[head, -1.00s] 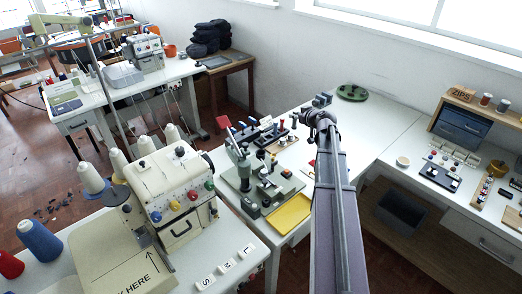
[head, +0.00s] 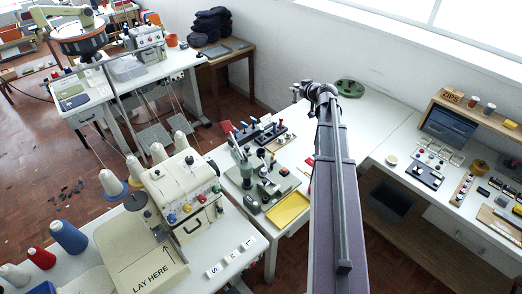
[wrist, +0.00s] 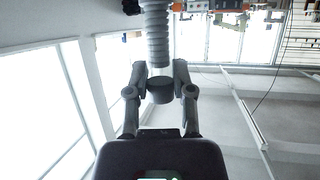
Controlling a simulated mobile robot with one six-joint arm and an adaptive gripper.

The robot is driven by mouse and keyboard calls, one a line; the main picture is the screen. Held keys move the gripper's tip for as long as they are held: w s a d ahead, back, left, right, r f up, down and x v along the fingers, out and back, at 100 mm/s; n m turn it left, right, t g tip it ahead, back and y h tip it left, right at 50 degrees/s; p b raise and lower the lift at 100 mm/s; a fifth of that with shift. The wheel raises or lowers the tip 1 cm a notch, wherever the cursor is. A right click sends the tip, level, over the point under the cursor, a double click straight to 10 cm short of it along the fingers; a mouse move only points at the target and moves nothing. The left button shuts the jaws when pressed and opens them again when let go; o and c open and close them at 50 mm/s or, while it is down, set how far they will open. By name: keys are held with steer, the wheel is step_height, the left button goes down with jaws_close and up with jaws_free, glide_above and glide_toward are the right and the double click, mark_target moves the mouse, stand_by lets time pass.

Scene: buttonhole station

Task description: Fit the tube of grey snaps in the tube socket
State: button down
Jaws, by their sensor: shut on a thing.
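A grey ribbed tube (wrist: 156,32), which looks like the tube of grey snaps, is held between the two fingers of my gripper (wrist: 160,82) in the wrist view. The fingers are shut on its smooth end, and the ribbed part stands out beyond them. In the head view my gripper (head: 303,92) is at the far end of my arm, above the back of the white table; the tube is too small to make out there. A green snap press (head: 262,183) stands on that table, left of my arm. I cannot make out the tube socket.
A dark rack (head: 258,131) with coloured upright pieces stands behind the press. A yellow tray (head: 288,210) lies in front of it. A green round object (head: 349,88) is at the back. A cream sewing machine (head: 182,190) is front left.

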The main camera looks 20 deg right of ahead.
steer(key=shift+r+p, duration=0.4)
steer(key=shift+r, duration=0.35)
steer(key=shift+d, duration=0.15)
